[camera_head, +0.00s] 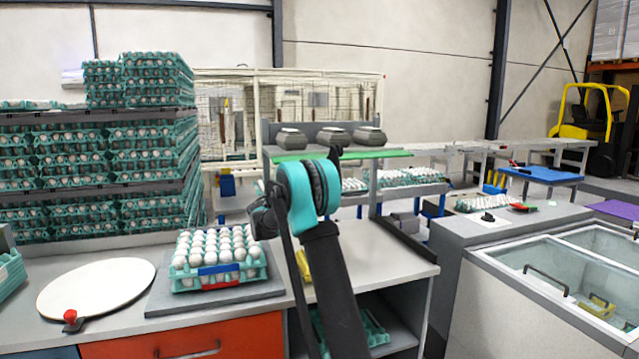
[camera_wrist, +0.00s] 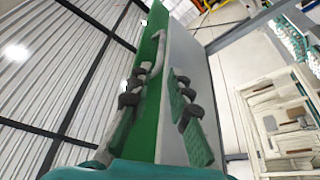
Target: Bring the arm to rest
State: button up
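My arm (camera_head: 325,265) rises from the bottom middle of the head view, bent at a teal and black joint in front of the green-edged shelf (camera_head: 350,155). My gripper is mostly hidden behind the arm there. In the wrist view my gripper (camera_wrist: 160,75) points upward, with its two fingers apart and nothing visible between them. A green and grey panel (camera_wrist: 195,60) fills the view behind the fingers; I cannot tell how close it is. A teal tray of white eggs (camera_head: 218,283) sits on a dark board on the counter, left of the arm.
Tall stacks of egg trays (camera_head: 155,150) stand at the left. A round white board (camera_head: 97,287) lies on the counter (camera_head: 375,262). Several grey pots (camera_head: 337,137) stand on the shelf. A glass-topped freezer (camera_head: 560,270) is at the right. The counter right of the arm looks clear.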

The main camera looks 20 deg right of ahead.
jog(key=s+d+f+n+g+y, duration=0.1)
jog(key=s+d+f+n+y, duration=0.1)
jog(key=s+f+y, duration=0.55)
jog(key=s+d+f+n+g+y, duration=0.1)
jog(key=s+d+f+n+y, duration=0.15)
jog(key=s+f, duration=0.95)
jog(key=s+a+f+n+y, duration=0.1)
jog(key=s+a+f+y, duration=0.2)
jog(key=s, duration=0.6)
jog(key=s+a+f+n+y, duration=0.2)
jog(key=s+a+f+y, duration=0.2)
jog(key=s+a+f, duration=0.2)
jog(key=s+a+f+n+y, duration=0.1)
jog(key=s+a+f+y, duration=0.3)
jog(key=s+a, duration=0.4)
jog(key=s+f, duration=0.1)
jog(key=s, duration=0.4)
jog(key=shift+s+f+t, duration=0.15)
jog(key=shift+s+t, duration=0.25)
jog(key=o, duration=0.4)
jog(key=shift+a, duration=0.15)
jog(key=shift+c, duration=0.3)
